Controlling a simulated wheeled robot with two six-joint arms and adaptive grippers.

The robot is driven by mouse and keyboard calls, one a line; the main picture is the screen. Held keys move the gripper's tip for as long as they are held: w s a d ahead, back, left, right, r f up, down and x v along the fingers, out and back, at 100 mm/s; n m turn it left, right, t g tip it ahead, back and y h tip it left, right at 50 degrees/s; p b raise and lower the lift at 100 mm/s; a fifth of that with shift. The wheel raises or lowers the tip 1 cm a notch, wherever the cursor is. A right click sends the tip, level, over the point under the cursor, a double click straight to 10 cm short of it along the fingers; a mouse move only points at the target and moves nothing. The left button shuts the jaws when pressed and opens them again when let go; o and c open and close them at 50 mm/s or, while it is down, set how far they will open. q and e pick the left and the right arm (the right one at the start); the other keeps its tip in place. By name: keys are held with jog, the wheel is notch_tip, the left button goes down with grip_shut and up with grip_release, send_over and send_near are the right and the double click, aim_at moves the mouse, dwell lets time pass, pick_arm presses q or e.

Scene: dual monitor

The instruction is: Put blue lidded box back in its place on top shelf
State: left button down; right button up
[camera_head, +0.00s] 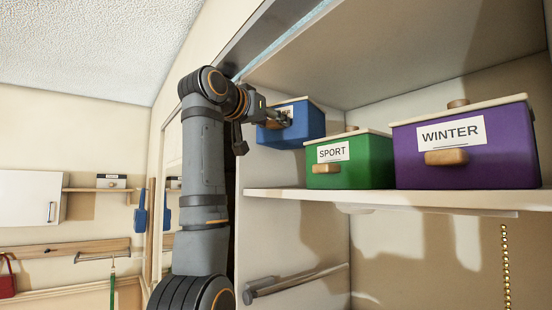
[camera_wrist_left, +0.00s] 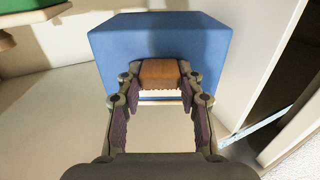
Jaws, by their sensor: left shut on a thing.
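The blue lidded box (camera_head: 308,128) is at the left end of the top shelf space, left of the green box. Its bottom edge appears higher than the shelf board (camera_head: 400,198), so it looks held up off it. Its light lid shows along the top, and its label is partly hidden by my gripper. My left gripper (camera_head: 286,119) is shut on the box's wooden handle. In the left wrist view the blue box (camera_wrist_left: 160,36) fills the top middle, with the handle (camera_wrist_left: 160,73) between the fingertips (camera_wrist_left: 159,88). My right gripper is not in view.
The green SPORT box (camera_head: 350,172) and the purple WINTER box (camera_head: 470,158) stand on the shelf to the right. A metal rail (camera_head: 295,282) is below the shelf. A gold chain (camera_head: 505,265) hangs at lower right. Shelf space left of the green box looks clear.

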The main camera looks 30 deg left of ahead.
aim_at(280, 138)
pick_arm(q)
notch_tip(280, 138, down, 4)
jog(key=shift+d+r, duration=0.1)
jog(key=f, duration=0.3)
jog(key=shift+w, duration=0.4)
jog(key=shift+w+a+f, duration=0.1)
jog(key=shift+a+f, duration=0.1)
jog(key=shift+f, duration=0.45)
jog(key=f, duration=0.2)
jog(key=f+p, duration=0.1)
jog(key=shift+s+d+f, duration=0.1)
jog(key=shift+s+d, duration=0.15)
jog(key=shift+s, duration=0.05)
jog(key=shift+f, duration=0.25)
jog(key=shift+w+a+f, duration=0.1)
jog(key=shift+w+a, duration=0.05)
jog(key=shift+a, duration=0.05)
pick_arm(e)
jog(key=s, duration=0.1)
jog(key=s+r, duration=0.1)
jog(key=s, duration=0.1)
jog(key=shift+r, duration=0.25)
